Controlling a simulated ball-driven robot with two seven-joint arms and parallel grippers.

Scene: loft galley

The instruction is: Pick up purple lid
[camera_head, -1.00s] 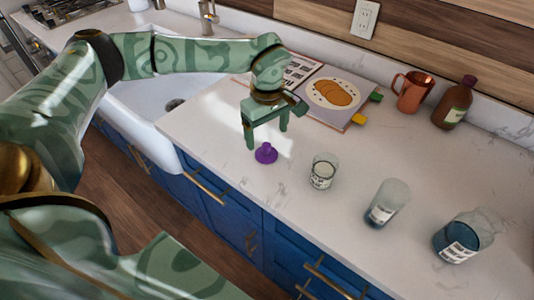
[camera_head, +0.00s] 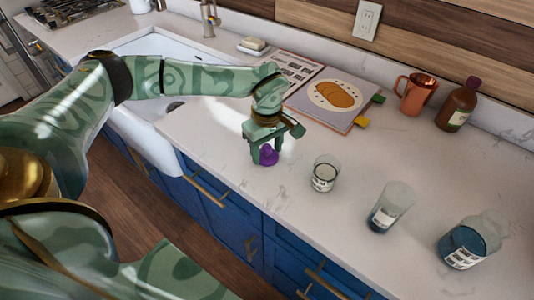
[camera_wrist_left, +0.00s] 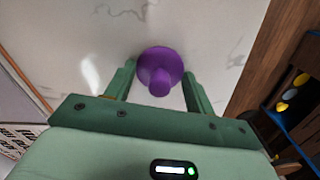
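The purple lid (camera_head: 268,156) lies on the white countertop near its front edge, with its knob up. My left gripper (camera_head: 265,158) is lowered over it, with its fingers pointing down. In the left wrist view the lid (camera_wrist_left: 160,70) sits between the tips of the two open fingers (camera_wrist_left: 157,85), with a gap visible on each side. A finger hides part of the lid in the head view. My right gripper is not in view.
A glass jar with a label (camera_head: 325,173) stands close to the right of the lid. Farther right are two more glass jars (camera_head: 390,205) (camera_head: 470,240). The sink (camera_head: 160,45) is left.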

